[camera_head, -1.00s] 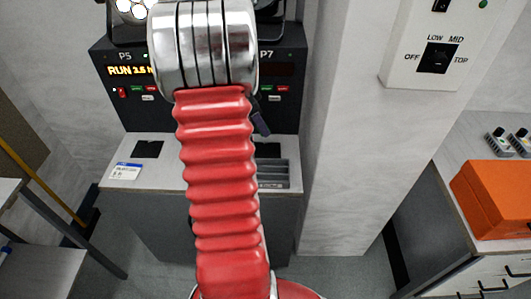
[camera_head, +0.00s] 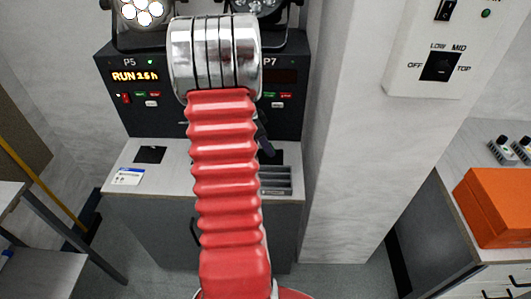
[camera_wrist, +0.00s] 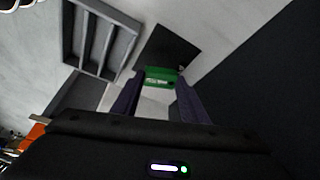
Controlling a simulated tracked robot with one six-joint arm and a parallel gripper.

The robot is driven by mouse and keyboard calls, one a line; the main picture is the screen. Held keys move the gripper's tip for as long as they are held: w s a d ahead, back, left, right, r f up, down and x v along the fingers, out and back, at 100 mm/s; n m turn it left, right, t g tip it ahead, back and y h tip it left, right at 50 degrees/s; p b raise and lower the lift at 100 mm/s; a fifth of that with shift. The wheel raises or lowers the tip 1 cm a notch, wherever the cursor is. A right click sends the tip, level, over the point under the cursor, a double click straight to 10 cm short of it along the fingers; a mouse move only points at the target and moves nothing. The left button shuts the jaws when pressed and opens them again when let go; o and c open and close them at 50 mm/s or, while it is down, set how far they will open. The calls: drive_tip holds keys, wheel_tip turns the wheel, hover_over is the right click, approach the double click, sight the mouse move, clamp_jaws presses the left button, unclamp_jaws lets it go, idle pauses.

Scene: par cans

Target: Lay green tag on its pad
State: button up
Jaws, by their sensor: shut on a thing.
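My gripper (camera_wrist: 158,84) is shut on the green tag (camera_wrist: 163,76), which sits between its dark fingertips in the wrist view. Beyond the tag is a black square pad (camera_wrist: 172,46) on the pale counter, and the tag overlaps the pad's near edge in the picture. I cannot tell whether the tag touches it. In the head view my red arm hides the tag and most of the gripper; a dark finger shows beside the right-hand pad (camera_head: 274,155), below P7. Another black pad (camera_head: 150,154) lies below P5.
A grey slotted tray (camera_head: 276,181) lies close to the right-hand pad; it also shows in the wrist view (camera_wrist: 128,44). A white and blue tag (camera_head: 128,176) lies by the left pad. The dark control panel (camera_head: 115,100) rises behind the counter. A white pillar (camera_head: 345,150) stands right.

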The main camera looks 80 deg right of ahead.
drive_tip(key=shift+f, duration=1.85)
drive_tip(key=shift+f, duration=0.1)
drive_tip(key=o, duration=1.1)
drive_tip(key=v, duration=1.2)
